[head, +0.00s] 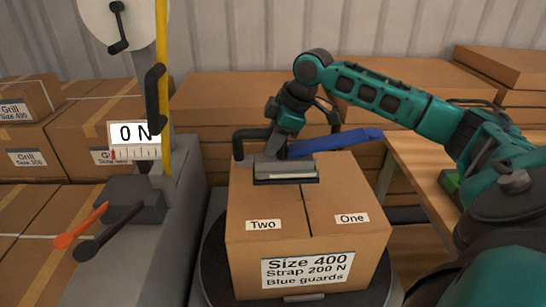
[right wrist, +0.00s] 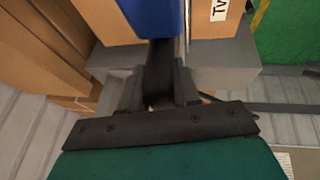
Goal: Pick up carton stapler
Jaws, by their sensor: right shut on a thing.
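The carton stapler (head: 285,168) is a grey tool with a black handle and a long blue lever (head: 335,140). In the head view it appears over the top of the carton (head: 305,240), near its back left; I cannot tell whether its base touches the carton. My right gripper (head: 277,142) points down from above and is shut on the stapler. In the right wrist view the fingers (right wrist: 160,95) close around a dark part of it, below the blue lever (right wrist: 150,15). My left gripper is in neither view.
The carton, labelled "Size 400", stands on a round dark turntable (head: 213,262). A grey strapping machine (head: 150,250) with levers and a "0 N" scale is at left. Cartons are stacked behind. A wooden table (head: 415,165) is at right, under my arm.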

